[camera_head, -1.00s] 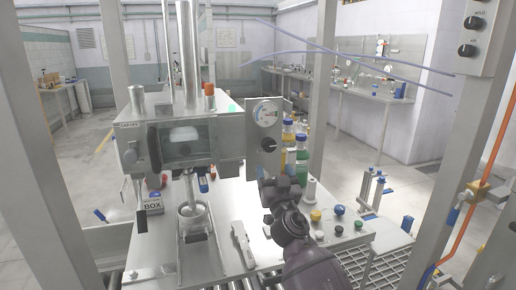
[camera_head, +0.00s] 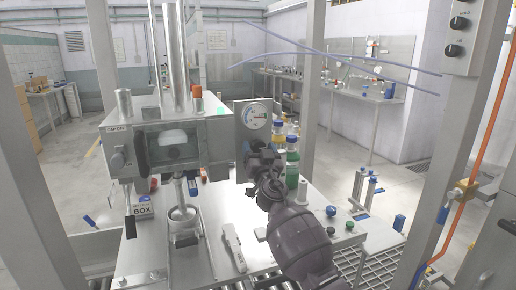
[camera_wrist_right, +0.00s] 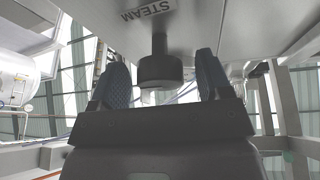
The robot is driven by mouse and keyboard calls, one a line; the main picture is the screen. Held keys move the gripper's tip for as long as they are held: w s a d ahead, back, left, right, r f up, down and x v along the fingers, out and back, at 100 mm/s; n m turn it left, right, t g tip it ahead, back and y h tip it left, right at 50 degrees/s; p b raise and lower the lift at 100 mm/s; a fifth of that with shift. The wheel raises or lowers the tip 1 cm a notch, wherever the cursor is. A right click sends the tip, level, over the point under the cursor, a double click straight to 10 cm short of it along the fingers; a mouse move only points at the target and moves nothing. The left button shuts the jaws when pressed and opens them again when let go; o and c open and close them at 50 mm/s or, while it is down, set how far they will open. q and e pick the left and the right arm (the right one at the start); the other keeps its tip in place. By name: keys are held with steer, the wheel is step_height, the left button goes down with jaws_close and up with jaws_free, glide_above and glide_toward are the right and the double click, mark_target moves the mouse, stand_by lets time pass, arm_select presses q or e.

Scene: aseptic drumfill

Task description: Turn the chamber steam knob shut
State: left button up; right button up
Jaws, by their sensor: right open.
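The chamber steam knob (camera_wrist_right: 160,69) is a dark round knob on a short stem, below the STEAM label (camera_wrist_right: 148,11) on its grey panel in the right wrist view. In the head view my right gripper covers the knob, under the round dial gauge (camera_head: 257,115). My right gripper (camera_head: 262,157) is open at the panel's lower part. In the wrist view its two fingers stand on either side of the knob, with gaps showing and no clear contact. I cannot tell how deep the knob sits between them. My left gripper is not in view.
The chamber (camera_head: 172,145) with its window stands left of the panel. Coloured bottles (camera_head: 292,160) stand just right of my gripper. A white cylinder (camera_head: 302,190), coloured buttons (camera_head: 331,211) and a white handheld tool (camera_head: 233,247) are on the bench. A steel post (camera_head: 313,80) rises behind.

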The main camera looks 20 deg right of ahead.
steer(key=shift+w+r, duration=0.25)
steer(key=shift+w, duration=0.25)
steer(key=shift+c, duration=0.3)
steer(key=c, duration=0.9)
steer(key=shift+o, duration=0.2)
